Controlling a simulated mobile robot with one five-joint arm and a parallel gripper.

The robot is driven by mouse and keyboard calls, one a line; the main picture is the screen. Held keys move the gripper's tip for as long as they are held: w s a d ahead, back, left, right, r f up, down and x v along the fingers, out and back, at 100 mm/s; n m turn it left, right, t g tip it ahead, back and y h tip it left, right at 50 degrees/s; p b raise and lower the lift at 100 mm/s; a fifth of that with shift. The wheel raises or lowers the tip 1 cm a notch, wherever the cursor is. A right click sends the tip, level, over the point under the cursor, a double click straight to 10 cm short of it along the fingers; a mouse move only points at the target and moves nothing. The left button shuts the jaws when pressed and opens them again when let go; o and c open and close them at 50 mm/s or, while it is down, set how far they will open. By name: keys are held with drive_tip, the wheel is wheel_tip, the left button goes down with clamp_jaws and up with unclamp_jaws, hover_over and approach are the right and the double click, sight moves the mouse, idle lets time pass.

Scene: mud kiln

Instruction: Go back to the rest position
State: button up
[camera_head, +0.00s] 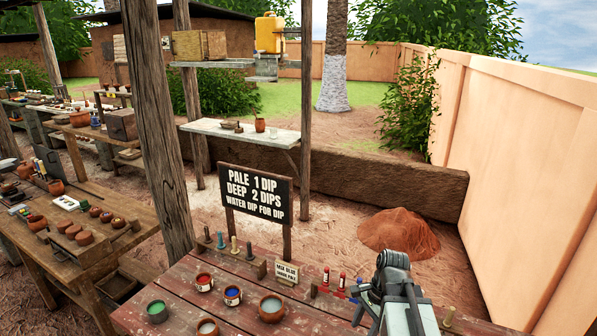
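My gripper (368,298) is at the lower right of the head view, over the right part of the red plank table (185,292). My grey arm is seen from behind and hides most of the gripper, so I cannot tell whether the fingers are open or shut or hold anything. Small red-topped bottles (341,280) stand just left of it, and something blue shows beside it. Bowls of green (157,311), red (204,282), blue (232,295) and pale (271,308) liquid stand on the table to the left.
A black dip sign (257,190) and a small pale card (287,273) stand behind the bowls. Several pegs stand in a wooden rack (250,263). A wooden post (158,130) rises at the left. Beyond are a red earth heap (399,232) and a wall (530,150).

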drive_tip(key=shift+s+a+f+n+h, duration=0.15)
drive_tip(key=shift+a+n+h, duration=0.35)
drive_tip(key=shift+n, duration=1.65)
drive_tip(key=shift+s+a+f+n+h, duration=0.1)
drive_tip(key=shift+a+n+h, duration=0.4)
drive_tip(key=shift+n, duration=1.7)
drive_tip(key=shift+s+a+f+n+h, duration=0.15)
drive_tip(key=shift+a+n, duration=0.65)
drive_tip(key=shift+n, duration=1.35)
drive_tip(key=shift+r, duration=0.1)
